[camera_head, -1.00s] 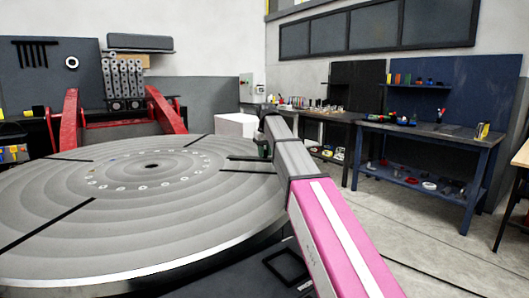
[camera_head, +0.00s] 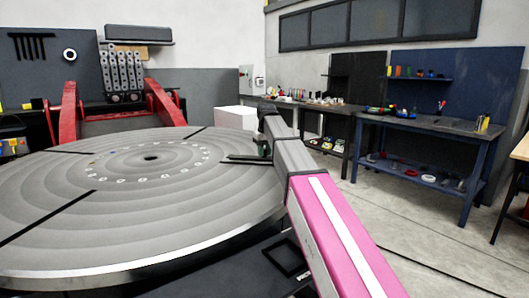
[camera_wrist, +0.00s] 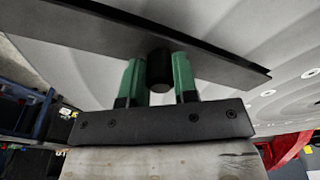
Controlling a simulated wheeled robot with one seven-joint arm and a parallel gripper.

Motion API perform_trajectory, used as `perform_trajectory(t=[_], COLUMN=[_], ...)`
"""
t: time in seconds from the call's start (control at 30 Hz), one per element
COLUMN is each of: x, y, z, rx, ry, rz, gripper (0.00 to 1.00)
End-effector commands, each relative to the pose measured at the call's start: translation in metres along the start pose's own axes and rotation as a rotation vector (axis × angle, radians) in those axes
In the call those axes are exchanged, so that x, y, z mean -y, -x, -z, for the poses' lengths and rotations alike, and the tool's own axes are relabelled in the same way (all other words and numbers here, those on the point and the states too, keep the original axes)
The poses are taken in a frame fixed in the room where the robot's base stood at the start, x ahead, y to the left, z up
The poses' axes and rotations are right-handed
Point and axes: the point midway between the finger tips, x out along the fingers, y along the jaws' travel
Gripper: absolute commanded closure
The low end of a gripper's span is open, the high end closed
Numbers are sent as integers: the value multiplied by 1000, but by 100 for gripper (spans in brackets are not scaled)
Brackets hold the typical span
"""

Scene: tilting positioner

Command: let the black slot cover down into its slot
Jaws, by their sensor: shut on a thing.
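The black slot cover (camera_wrist: 215,62) is a long dark flat bar that crosses the wrist view at a slant. A round black knob (camera_wrist: 160,72) stands out from it. The green fingers of my gripper (camera_wrist: 159,82) are shut on this knob from both sides. In the head view, my gripper (camera_head: 264,149) is over the right part of the big grey round table. The cover (camera_head: 242,156) shows there as a thin dark strip. Just below it in the picture is a second dark line, apparently the slot (camera_head: 236,162). My arm hides their right ends. I cannot tell whether the cover touches the table.
The round table (camera_head: 120,220) has other dark radial slots and a ring of small holes around its centre. Red supports (camera_head: 165,108) stand behind it. A white box (camera_head: 235,117) is beyond the table. Workbenches (camera_head: 430,125) with small items line the right wall.

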Motion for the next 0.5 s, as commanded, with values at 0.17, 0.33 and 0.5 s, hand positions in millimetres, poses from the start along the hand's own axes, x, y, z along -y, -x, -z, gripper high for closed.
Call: perform_trajectory(t=[0.17,0.33,0.5], x=[0,0,0], y=[-1,-6,-11], z=[0,-1,-2], rx=[0,0,0], ry=[0,0,0], rz=[0,0,0], gripper=[100,100,100])
